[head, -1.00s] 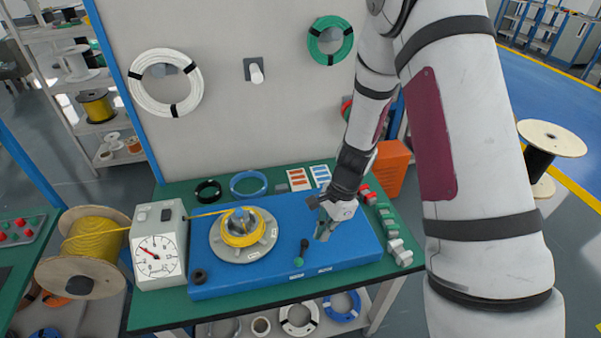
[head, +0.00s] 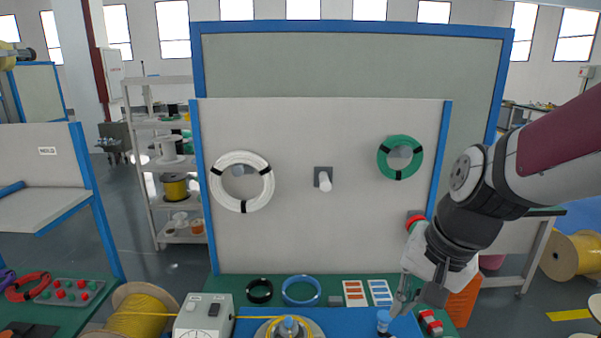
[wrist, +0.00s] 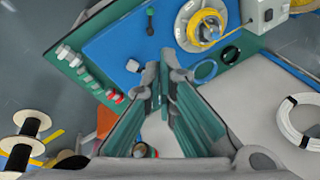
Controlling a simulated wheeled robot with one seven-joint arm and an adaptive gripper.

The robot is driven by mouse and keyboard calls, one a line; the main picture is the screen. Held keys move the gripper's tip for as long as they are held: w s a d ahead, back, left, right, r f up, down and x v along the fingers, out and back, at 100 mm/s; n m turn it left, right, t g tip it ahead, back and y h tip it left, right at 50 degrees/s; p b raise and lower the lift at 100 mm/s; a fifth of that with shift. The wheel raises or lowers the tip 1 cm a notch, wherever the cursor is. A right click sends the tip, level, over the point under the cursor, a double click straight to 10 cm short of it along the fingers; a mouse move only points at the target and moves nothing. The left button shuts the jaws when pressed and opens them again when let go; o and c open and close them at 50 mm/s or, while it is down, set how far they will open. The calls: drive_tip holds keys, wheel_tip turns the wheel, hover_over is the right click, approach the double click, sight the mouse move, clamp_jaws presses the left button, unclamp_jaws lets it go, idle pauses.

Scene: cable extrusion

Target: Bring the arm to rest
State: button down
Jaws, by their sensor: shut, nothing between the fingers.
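My gripper (head: 413,300) is at the right end of the workbench in the head view, raised above it and in front of the upright board. In the wrist view my gripper (wrist: 160,92) points toward the bench with its fingertips together and nothing between them. My arm comes in from the right edge of the head view. The blue board (wrist: 130,45) on the bench lies beyond the fingertips in the wrist view. The round winding plate (wrist: 183,32) with yellow cable sits on it, apart from the gripper.
The grey upright board (head: 300,240) stands behind the bench with a white coil (head: 243,200), a green coil (head: 383,160) and a peg (head: 324,182). An orange bin (head: 463,303) is close to the gripper. The grey dial box (head: 200,318) is at the bench's left.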

drive_tip(key=s+d+r+n+t+h, duration=0.2)
drive_tip(key=s+r+n, duration=0.3)
drive_tip(key=s+r, duration=0.3)
drive_tip(key=s, duration=0.3)
drive_tip(key=shift+d+n+t, duration=0.3)
drive_tip(key=shift+d, duration=0.05)
drive_tip(key=shift+s+a+r, duration=0.1)
idle(0.5)
